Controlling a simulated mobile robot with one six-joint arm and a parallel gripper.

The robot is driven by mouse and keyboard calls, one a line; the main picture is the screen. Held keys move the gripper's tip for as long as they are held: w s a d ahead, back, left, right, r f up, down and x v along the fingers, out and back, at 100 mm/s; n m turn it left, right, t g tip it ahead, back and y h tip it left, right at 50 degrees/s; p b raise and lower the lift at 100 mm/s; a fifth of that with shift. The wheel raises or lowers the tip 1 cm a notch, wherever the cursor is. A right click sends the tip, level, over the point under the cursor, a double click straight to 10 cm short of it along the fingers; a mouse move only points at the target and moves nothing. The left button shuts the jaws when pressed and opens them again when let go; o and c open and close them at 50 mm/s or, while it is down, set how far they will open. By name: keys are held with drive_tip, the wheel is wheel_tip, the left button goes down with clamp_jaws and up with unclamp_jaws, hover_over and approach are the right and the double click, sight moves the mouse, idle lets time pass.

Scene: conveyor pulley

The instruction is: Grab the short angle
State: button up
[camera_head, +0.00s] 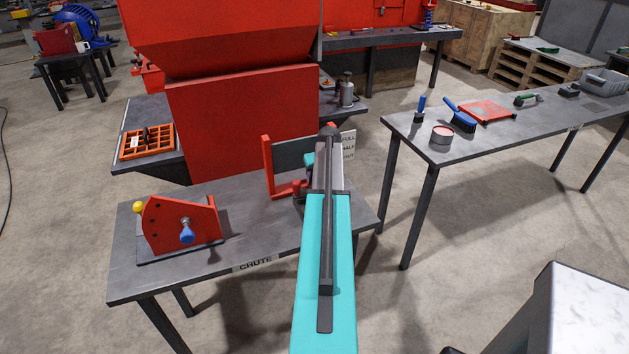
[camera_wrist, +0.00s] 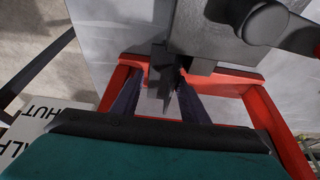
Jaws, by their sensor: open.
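In the wrist view my gripper (camera_wrist: 160,85) is open, with its two dark fingers inside the opening of a red frame (camera_wrist: 258,100). A narrow grey metal piece (camera_wrist: 160,72) shows between the fingers; it may be the short angle, but I cannot tell for sure. Whether the fingers touch it is unclear. A larger grey block and a dark rounded bar lie just beyond. In the head view the red frame (camera_head: 268,165) stands on the chute table (camera_head: 240,235), and my arm hides most of the gripper and the grey piece.
A sign (camera_head: 348,145) is close on the right of my arm. A red bracket with a blue knob (camera_head: 185,228) stands at the table's left. A large red hopper (camera_head: 240,110) rises behind. A side table (camera_head: 560,125) at right holds brushes, a tin and a red tray.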

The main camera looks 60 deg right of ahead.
clamp_jaws()
drive_tip(key=shift+r, duration=0.2)
